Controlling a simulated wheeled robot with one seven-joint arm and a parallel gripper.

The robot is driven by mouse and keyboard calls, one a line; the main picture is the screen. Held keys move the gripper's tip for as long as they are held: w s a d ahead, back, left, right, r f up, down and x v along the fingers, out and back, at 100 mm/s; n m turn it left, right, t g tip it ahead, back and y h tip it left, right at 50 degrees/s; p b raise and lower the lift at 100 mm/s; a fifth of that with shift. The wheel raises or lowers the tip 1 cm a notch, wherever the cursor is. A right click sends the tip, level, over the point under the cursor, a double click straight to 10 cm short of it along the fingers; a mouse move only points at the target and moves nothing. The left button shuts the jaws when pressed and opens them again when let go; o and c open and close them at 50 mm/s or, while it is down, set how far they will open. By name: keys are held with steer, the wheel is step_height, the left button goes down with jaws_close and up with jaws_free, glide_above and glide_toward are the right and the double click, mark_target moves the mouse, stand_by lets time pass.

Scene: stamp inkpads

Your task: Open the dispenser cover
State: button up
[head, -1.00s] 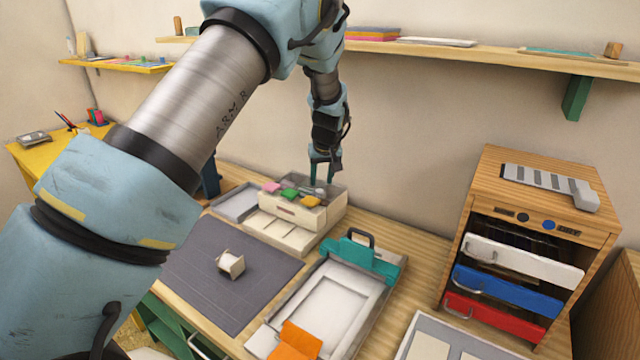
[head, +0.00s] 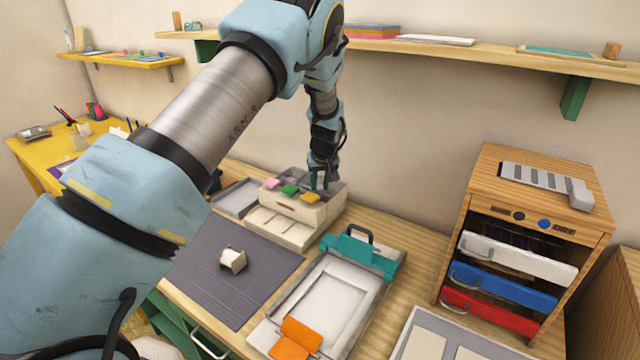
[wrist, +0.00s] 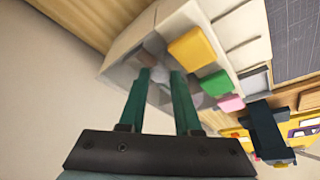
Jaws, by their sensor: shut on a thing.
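The dispenser (head: 290,210) is a cream box at the back of the table. Pink (head: 271,183), green (head: 290,189) and yellow (head: 311,197) pads sit along its top front. Its greyish, see-through cover (head: 331,187) lies behind the pads, at the top rear. My gripper (head: 320,184) points down at this rear part, with its fingertips at the cover. In the wrist view the two teal fingers (wrist: 161,74) reach onto the grey cover beside the yellow and green pads. They are shut on part of it, with a gap between them. The exact grip point is hard to see.
A grey mat (head: 230,270) with a small cream spool (head: 232,260) lies in front. A teal-clamped press frame (head: 335,300) is at right of the mat. A wooden drawer cabinet (head: 525,190) stands further right. A shelf (head: 430,52) runs along the wall above.

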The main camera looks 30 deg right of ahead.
jaws_close()
stand_by(0.8)
steer(key=w+a+b, duration=0.1)
steer(key=w, duration=0.1)
steer(key=w+a+b, duration=0.1)
steer(key=w, duration=0.1)
steer(key=w+a+b, duration=0.1)
steer(key=w, duration=0.1)
steer(key=shift+w+a+f, duration=0.1)
steer(key=shift+w+a, duration=0.15)
steer(key=shift+a, duration=0.05)
steer(key=shift+w+a, duration=0.15)
steer(key=shift+w, duration=0.15)
steer(key=o, duration=0.6)
jaws_free()
